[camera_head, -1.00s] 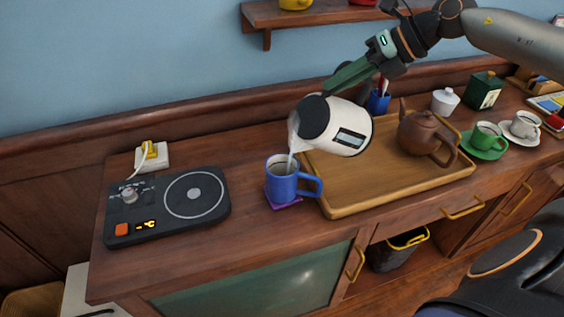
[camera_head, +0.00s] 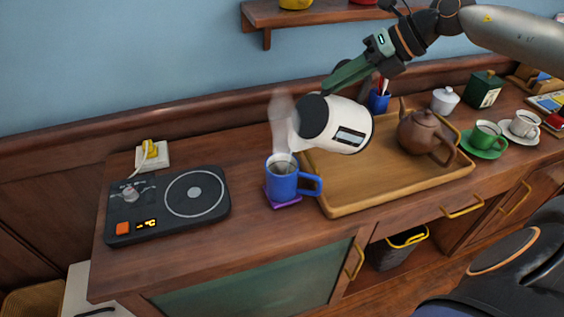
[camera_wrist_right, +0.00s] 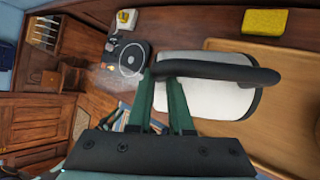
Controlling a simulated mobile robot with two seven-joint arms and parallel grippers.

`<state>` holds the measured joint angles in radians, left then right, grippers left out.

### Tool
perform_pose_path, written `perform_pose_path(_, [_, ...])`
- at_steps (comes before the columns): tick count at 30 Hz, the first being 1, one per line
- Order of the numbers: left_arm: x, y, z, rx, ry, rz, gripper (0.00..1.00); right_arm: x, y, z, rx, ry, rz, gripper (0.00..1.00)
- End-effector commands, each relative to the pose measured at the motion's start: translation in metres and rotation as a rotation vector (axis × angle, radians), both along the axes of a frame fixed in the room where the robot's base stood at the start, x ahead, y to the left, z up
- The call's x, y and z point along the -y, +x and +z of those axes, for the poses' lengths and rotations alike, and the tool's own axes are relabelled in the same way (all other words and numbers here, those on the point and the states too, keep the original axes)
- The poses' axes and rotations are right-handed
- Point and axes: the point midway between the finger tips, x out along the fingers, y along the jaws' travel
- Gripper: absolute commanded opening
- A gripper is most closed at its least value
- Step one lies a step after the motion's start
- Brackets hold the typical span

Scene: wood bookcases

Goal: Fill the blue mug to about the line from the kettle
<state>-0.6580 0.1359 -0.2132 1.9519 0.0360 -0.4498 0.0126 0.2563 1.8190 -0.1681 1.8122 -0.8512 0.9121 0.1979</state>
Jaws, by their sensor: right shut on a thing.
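The blue mug (camera_head: 283,184) stands upright on a purple coaster (camera_head: 287,203) left of the tray. Dark liquid shows inside its rim and steam rises above it. The fill line cannot be made out. The white kettle (camera_head: 348,126) with a black lid is tilted, its spout toward the mug, above the tray's left part. No stream shows from the spout. My right gripper (camera_head: 331,86) is shut on the kettle's black handle; the handle (camera_wrist_right: 222,72) also shows between its fingers in the right wrist view. My left gripper is not in view.
A wooden tray (camera_head: 345,208) holds a brown teapot (camera_head: 424,132). A black hot plate (camera_head: 167,206) stands left of the mug. A green cup (camera_head: 487,134), a white cup (camera_head: 525,122) and a lidded white pot (camera_head: 445,100) stand right. A blue pen holder (camera_head: 379,101) stands behind.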

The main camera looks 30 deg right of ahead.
Motion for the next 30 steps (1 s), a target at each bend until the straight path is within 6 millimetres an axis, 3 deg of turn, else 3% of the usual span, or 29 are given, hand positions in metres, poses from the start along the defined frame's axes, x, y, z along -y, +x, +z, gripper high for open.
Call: perform_pose_path(30, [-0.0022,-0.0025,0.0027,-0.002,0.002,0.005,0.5,-0.0049,0.0004,0.0055,0.008,-0.032,0.001,0.0])
